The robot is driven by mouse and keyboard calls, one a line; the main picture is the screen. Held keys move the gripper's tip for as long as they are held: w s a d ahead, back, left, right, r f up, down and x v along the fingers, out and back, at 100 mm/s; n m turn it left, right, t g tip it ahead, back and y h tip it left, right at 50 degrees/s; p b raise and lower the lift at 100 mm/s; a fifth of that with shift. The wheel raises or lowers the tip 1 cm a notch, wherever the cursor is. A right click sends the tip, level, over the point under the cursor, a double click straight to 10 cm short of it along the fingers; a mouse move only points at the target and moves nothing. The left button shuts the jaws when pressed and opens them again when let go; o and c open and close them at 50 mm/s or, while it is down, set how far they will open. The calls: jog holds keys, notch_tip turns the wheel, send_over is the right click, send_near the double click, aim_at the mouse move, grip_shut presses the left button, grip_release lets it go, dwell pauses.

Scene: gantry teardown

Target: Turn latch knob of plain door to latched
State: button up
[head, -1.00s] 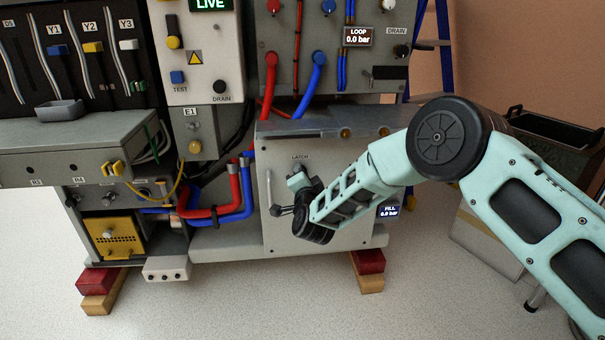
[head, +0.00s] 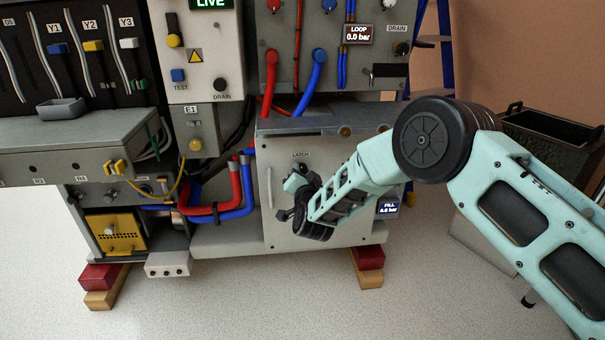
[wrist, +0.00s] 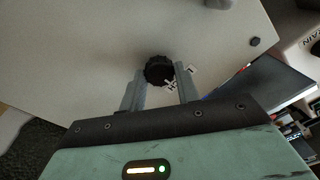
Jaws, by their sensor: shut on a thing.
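The plain door (head: 345,160) is a light grey panel low on the machine, with a LATCH label (head: 300,154) near its top. In the wrist view, the black ridged latch knob (wrist: 159,68) stands out from the pale door (wrist: 90,45). My gripper (wrist: 161,77) has one finger on each side of the knob and is shut on it. The label (wrist: 181,78) is partly covered by the knob and a finger. In the head view, my gripper (head: 297,186) is at the door just below the label; my wrist hides much of the grip. The knob's pointing direction cannot be told.
A vertical handle (head: 269,187) is on the door's left side. Red and blue hoses (head: 232,190) run left of the door. A grey ledge (head: 320,124) juts out above it. A dark bin (head: 550,135) stands at right.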

jog(key=o, duration=1)
jog(key=s+d+p, duration=0.1)
jog(key=s, duration=0.4)
jog(key=s+d+p, duration=0.1)
jog(key=s, duration=0.5)
jog(key=s+d+p, duration=0.1)
jog(key=s, duration=0.5)
jog(key=shift+s+d, duration=0.1)
